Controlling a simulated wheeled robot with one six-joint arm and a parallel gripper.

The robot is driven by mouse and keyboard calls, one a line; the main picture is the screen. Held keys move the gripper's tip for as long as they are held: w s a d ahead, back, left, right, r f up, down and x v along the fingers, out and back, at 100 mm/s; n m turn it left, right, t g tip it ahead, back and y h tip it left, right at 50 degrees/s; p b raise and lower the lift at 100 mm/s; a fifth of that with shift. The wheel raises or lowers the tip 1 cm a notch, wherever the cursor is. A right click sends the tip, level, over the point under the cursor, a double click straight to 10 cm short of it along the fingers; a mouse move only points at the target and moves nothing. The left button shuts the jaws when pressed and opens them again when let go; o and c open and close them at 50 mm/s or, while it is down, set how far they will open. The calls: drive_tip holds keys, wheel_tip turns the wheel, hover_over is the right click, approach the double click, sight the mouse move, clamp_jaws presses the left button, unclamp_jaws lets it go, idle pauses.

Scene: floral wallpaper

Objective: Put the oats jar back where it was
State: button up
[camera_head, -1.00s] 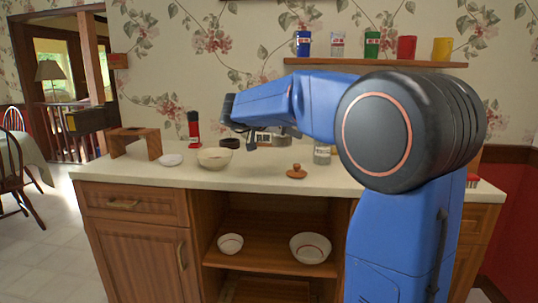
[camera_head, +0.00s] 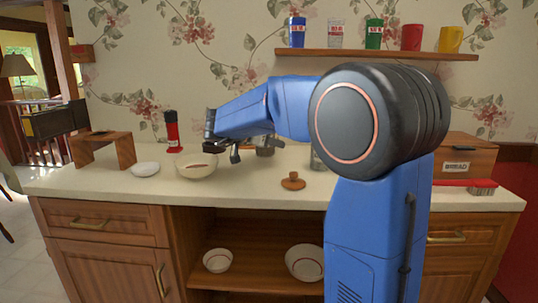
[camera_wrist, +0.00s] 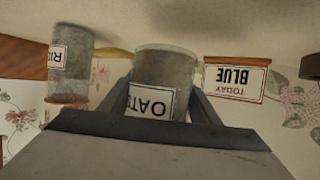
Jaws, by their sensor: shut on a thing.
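The oats jar (camera_wrist: 165,75) is a clear glass jar with grey-looking contents and a white OATS label. It appears upside down in the wrist view, between the two fingers of my gripper (camera_wrist: 165,108), which is shut on it. In the head view my gripper (camera_head: 236,150) is over the back of the counter, just right of the cream bowl (camera_head: 196,168). I cannot make out the oats jar clearly there. A similar jar labelled RI… (camera_wrist: 70,62), its end cut off, stands beside it in the wrist view.
A wooden knobbed lid (camera_head: 293,181) lies on the counter (camera_head: 240,190). A "TODAY BLUE" sign (camera_wrist: 235,80) is near the jar. A red-and-black bottle (camera_head: 172,132), white dish (camera_head: 145,169), wooden stand (camera_head: 103,150), bread box (camera_head: 465,158) and brush (camera_head: 480,186) stand around. Coloured cups line the wall shelf (camera_head: 375,54).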

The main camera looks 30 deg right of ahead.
sight(259, 150)
drive_tip(key=shift+f, duration=2)
drive_tip(key=shift+f, duration=0.15)
drive_tip(key=o, duration=1.4)
drive_tip(key=shift+o, duration=0.2)
drive_tip(key=shift+s+a+r, duration=0.1)
drive_tip(key=shift+a+r, duration=0.1)
drive_tip(key=v, duration=1.1)
drive_tip(key=shift+s+a+r, duration=0.1)
drive_tip(key=shift+a+r, duration=0.05)
drive_tip(key=shift+a, duration=0.05)
